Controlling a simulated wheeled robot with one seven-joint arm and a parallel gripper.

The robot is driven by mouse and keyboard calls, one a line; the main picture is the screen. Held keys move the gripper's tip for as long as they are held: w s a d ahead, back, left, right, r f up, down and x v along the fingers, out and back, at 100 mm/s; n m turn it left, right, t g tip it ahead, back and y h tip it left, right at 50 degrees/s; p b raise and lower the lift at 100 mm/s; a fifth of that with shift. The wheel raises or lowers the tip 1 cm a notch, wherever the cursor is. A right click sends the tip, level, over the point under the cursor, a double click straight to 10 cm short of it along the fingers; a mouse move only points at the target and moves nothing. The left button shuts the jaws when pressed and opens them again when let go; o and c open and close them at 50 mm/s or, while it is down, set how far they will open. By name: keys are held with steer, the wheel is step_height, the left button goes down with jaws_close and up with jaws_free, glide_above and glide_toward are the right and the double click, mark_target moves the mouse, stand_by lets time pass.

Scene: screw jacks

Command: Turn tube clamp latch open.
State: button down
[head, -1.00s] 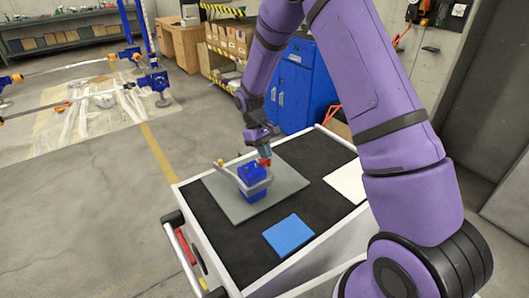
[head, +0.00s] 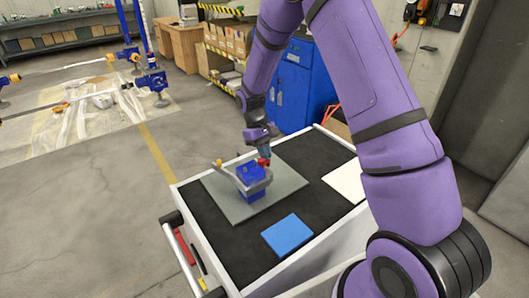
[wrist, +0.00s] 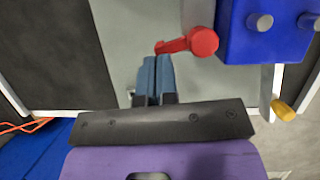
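The tube clamp is a blue block (head: 251,173) with a grey band (head: 259,187) around it, standing on a grey plate on the cart. A red latch (head: 263,162) sits at its back right, and a yellow knob (head: 218,163) at its left end. In the wrist view the red latch (wrist: 202,42) has a round head and a short lever pointing left. My gripper (wrist: 155,58) has its blue fingers almost together, with a thin gap. Its tips are right at the lever's end; I cannot tell whether they touch it. I see nothing clearly held.
The cart's black top (head: 222,240) has a grey plate (head: 229,206), a blue pad (head: 287,235) and a white sheet (head: 346,181). A blue cabinet (head: 294,85) stands behind the cart.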

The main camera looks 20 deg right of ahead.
steer(key=shift+s+d+m, duration=0.2)
steer(key=shift+m, duration=0.4)
stand_by(3.5)
stand_by(0.7)
